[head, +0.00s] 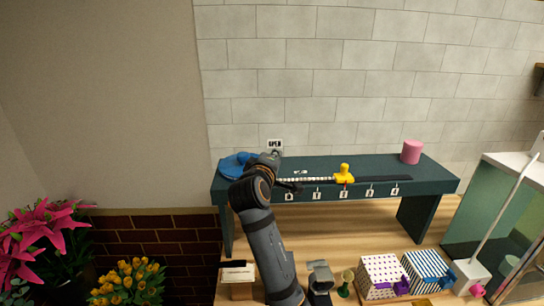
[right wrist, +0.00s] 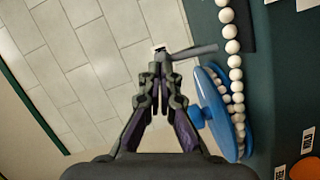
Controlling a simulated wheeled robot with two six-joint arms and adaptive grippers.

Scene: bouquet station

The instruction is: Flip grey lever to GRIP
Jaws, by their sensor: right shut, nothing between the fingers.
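The grey lever (right wrist: 195,52) shows in the right wrist view as a short grey rod just beyond my fingertips, pointing right. My right gripper (right wrist: 160,72) is shut and empty, its tips close to the lever's left end; I cannot tell whether they touch. In the head view my right gripper (head: 280,160) is at the back left of the dark teal bench (head: 436,177), mostly hidden by my arm, and the lever cannot be made out there. A small sign reading OPEN (head: 275,144) stands just behind it. My left gripper is in neither view.
A blue reel (right wrist: 208,108) with a white bead string (right wrist: 232,47) lies beside my gripper. A yellow slider (head: 344,173) sits on the numbered bench. A pink cylinder (head: 411,151) stands at its right end. Patterned boxes (head: 381,275) lie below.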

